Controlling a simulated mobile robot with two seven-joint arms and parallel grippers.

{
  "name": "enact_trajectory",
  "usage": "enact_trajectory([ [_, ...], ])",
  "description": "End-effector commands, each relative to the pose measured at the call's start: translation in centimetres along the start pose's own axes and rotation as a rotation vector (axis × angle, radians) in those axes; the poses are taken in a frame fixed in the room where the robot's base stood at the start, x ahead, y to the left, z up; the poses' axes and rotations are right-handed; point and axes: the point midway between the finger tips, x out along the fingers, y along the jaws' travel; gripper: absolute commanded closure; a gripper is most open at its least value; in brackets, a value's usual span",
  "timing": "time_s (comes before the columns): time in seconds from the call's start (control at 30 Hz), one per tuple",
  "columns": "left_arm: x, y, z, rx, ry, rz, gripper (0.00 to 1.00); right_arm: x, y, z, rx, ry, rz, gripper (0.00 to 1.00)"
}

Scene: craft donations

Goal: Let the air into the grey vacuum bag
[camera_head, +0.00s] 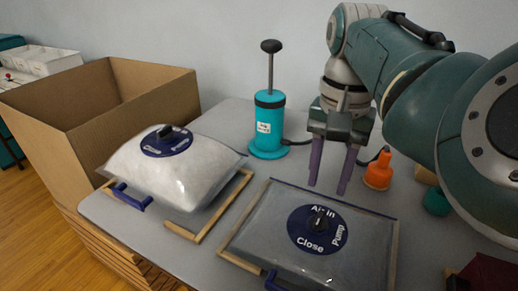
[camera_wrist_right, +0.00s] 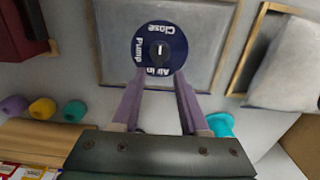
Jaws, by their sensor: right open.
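The grey vacuum bag (camera_head: 270,225) lies flat in a wooden frame at the front middle of the table. It also fills the upper middle of the right wrist view (camera_wrist_right: 112,60). Its round dark blue dial (camera_head: 300,236) reads "Air in", "Pump" and "Close" around a small black knob (camera_head: 318,222). I cannot tell which word the knob points to. My right gripper (camera_head: 328,189) is open and empty, its purple fingers pointing down above the far side of the dial. In the right wrist view the fingertips (camera_wrist_right: 160,76) show near the "Air in" edge, apart from the knob. My left gripper is out of view.
A puffed whitish bag (camera_head: 190,180) with a similar dial lies in another frame on the left. A turquoise hand pump (camera_head: 269,125) stands behind, and an orange nozzle (camera_head: 379,172) is right of my gripper. A cardboard box (camera_head: 150,105) stands at the left.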

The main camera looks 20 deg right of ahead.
Motion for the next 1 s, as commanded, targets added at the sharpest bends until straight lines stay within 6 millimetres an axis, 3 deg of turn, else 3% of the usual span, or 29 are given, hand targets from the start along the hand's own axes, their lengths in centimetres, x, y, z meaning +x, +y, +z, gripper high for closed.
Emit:
enact_trajectory([
  [0.2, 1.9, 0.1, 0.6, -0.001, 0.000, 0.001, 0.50, 4.8, 0.1, 0.0, -0.001, -0.003, 0.002, 0.56],
  [0.4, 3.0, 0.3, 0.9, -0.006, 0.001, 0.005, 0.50, 7.6, 0.1, 0.0, -0.001, -0.001, 0.001, 0.56],
  [0.8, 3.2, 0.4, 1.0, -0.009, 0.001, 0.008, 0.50, 8.3, 0.1, 0.0, -0.001, 0.001, 0.000, 0.56],
  [1.0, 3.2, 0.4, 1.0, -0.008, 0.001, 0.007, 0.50, 8.2, 0.1, 0.0, -0.001, 0.001, 0.000, 0.79],
])
